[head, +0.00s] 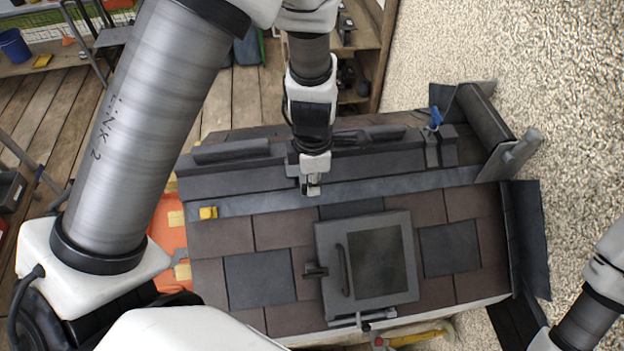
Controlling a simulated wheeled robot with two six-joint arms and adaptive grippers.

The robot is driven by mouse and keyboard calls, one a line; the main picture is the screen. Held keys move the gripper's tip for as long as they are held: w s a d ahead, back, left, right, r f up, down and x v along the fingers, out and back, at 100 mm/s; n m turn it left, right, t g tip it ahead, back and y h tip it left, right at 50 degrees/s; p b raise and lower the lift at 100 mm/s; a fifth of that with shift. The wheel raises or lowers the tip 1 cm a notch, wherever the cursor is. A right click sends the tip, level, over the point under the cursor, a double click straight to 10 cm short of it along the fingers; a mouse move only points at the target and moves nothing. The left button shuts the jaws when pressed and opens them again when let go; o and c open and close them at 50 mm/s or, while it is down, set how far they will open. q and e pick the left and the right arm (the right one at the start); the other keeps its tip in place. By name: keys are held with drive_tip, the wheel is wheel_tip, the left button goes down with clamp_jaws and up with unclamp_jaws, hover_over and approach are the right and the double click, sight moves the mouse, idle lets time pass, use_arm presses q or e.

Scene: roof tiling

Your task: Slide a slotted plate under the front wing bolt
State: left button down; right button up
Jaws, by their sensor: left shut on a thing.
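My left gripper (312,186) points down at the roof, just above the pale grey strip (400,187) below the ridge. It is shut on a small grey piece, mostly hidden by the fingers; I cannot tell whether this is the slotted plate. A blue wing bolt (435,119) stands upright on a dark clamp-like block (439,150) at the right of the ridge, well to the right of the gripper. I cannot tell whether it is the front one. My right gripper is out of view; only part of that arm shows at lower right.
A roof window (334,278) with a handle sits among brown and slate tiles (260,280). An orange case (167,233) is left of the roof. Dark flashing (528,240) edges the right side.

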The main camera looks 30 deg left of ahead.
use_arm(q)
drive_tip(key=shift+w+a, duration=0.15)
drive_tip(key=shift+w+a, duration=0.2)
drive_tip(key=shift+a, duration=0.05)
drive_tip(key=shift+w, duration=0.1)
idle(0.5)
drive_tip(key=shift+w+a, duration=0.4)
drive_tip(key=shift+w+a, duration=0.2)
drive_tip(key=shift+w, duration=0.1)
idle(0.7)
drive_tip(key=shift+w+a, duration=0.25)
drive_tip(key=shift+w, duration=0.1)
idle(0.3)
drive_tip(key=shift+w+a+f, duration=0.1)
drive_tip(key=shift+w+a, duration=0.25)
drive_tip(key=shift+w, duration=0.1)
